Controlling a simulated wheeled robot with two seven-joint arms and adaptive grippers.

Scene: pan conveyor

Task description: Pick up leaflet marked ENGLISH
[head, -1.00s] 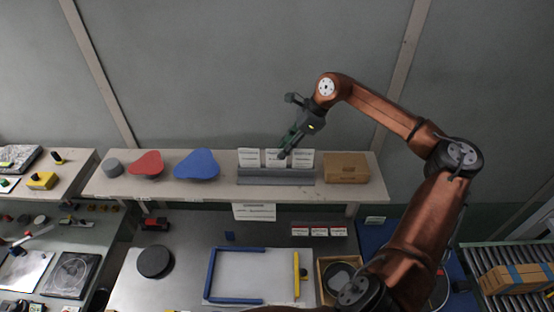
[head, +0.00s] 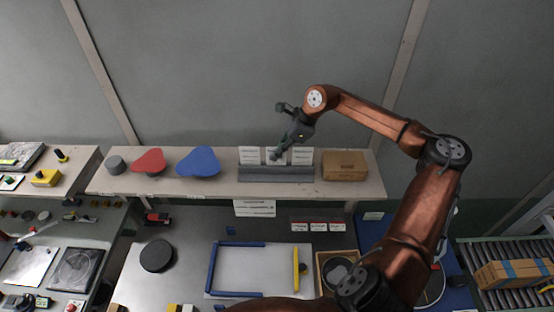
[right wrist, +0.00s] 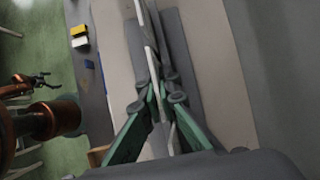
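Three white leaflets stand in a row in a grey holder (head: 262,179) on the back shelf: a left one (head: 249,155), a middle one (head: 270,150) and a right one (head: 303,157). Their print is too small to read, so I cannot tell which is marked ENGLISH. My right gripper (head: 277,155) is pointed down at the middle leaflet and partly covers it. In the right wrist view its green fingers (right wrist: 160,85) are on either side of a leaflet seen edge-on (right wrist: 151,62). I cannot tell whether they touch it.
A cardboard box (head: 345,165) stands right of the holder. A blue shape (head: 199,162), a red shape (head: 149,161) and a grey cylinder (head: 115,165) lie to its left. A plain wall rises behind the shelf. Below, the worktable holds a blue frame (head: 211,268) and a black disc (head: 157,256).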

